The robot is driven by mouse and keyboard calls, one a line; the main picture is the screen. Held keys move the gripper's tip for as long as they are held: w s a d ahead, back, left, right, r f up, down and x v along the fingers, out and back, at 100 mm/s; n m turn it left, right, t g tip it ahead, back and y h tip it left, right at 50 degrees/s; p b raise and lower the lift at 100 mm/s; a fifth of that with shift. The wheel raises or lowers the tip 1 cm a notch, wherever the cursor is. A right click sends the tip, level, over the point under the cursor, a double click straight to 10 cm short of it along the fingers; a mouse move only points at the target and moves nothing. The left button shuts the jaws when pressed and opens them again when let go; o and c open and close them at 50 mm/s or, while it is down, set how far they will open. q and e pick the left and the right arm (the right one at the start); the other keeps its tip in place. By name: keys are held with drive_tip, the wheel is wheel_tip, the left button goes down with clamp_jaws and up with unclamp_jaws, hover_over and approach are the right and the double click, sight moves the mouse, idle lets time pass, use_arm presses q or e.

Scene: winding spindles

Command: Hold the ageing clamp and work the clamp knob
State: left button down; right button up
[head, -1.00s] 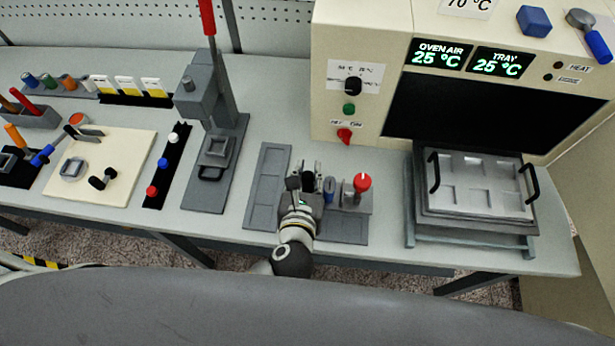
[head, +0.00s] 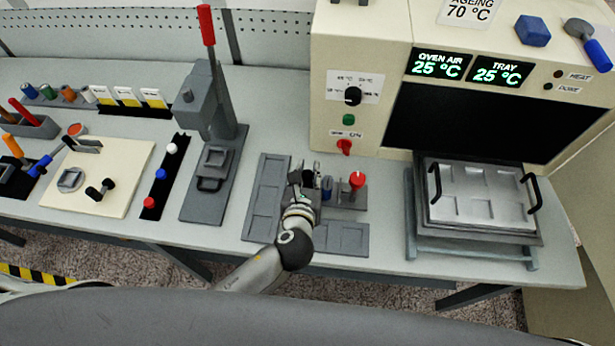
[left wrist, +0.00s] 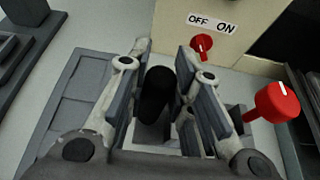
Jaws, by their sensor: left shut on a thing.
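The ageing clamp is a small grey fixture with a blue part (head: 327,185) and a red clamp knob (head: 357,181) with a white mark, on the bench in front of the oven. The knob also shows at the right in the left wrist view (left wrist: 273,102). My left gripper (head: 303,178) is at the left end of the clamp. In the left wrist view its fingers (left wrist: 160,90) are shut on a dark upright grip (left wrist: 155,95) of the clamp. The fingers hide part of the clamp body. My right gripper is not in view.
The oven (head: 360,60) stands close behind, with its red OFF/ON switch (head: 344,147). A rack with a metal tray (head: 480,195) is to the right. A lever press (head: 213,150) stands to the left. Flat grey plates (head: 265,200) lie around the clamp.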

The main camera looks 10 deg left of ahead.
use_arm(q)
drive_tip(key=shift+w+a+f+b, duration=0.1)
drive_tip(key=shift+w+f+b, duration=0.3)
drive_tip(key=shift+w+f, duration=0.6)
drive_tip(key=shift+w+a+f+b, duration=0.1)
drive_tip(key=shift+w+f+b, duration=0.3)
drive_tip(key=shift+w+f, duration=0.6)
drive_tip(key=shift+w+f+b, duration=0.2)
drive_tip(key=shift+f+b, duration=0.1)
drive_tip(key=shift+f, duration=0.1)
drive_tip(key=shift+s+f, duration=0.2)
drive_tip(key=shift+f, duration=0.1)
idle(0.5)
